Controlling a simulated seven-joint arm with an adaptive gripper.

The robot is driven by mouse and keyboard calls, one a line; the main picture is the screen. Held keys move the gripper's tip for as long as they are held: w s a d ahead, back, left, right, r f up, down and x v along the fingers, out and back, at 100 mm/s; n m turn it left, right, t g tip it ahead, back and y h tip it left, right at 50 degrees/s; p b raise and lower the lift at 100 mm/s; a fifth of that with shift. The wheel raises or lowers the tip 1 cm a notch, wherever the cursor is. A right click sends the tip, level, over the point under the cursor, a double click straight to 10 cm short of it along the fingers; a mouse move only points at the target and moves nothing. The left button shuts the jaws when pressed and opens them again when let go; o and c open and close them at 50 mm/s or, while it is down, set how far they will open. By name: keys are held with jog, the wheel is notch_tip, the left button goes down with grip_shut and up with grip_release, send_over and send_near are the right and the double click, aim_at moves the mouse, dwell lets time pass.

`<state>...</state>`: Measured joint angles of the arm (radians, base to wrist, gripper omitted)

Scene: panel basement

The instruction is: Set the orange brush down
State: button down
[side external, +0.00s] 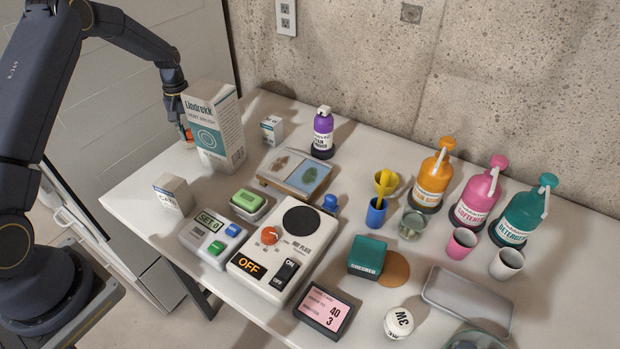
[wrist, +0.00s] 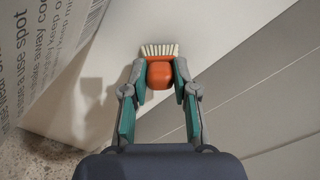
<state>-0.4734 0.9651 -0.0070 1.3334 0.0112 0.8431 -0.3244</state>
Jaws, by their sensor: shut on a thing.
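The orange brush (wrist: 160,74) with pale bristles is between the two fingers of my gripper (wrist: 160,76) in the wrist view. The gripper is shut on it. In the side external view my gripper (side external: 187,135) is at the far left end of the table, just left of a tall white box, and a bit of the orange brush (side external: 188,133) shows there. The box and gripper hide most of the brush. I cannot tell whether the brush touches the table.
The tall box (side external: 213,125) stands close beside my gripper. A small white carton (side external: 173,195) stands nearer the front edge of the white table (side external: 140,190). A hot plate (side external: 285,245), bottles and cups fill the middle and right. The left table end is mostly bare.

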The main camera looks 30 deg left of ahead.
jog(key=shift+f, duration=0.1)
jog(key=c, duration=0.9)
grip_release()
notch_tip(320, 180, up, 12)
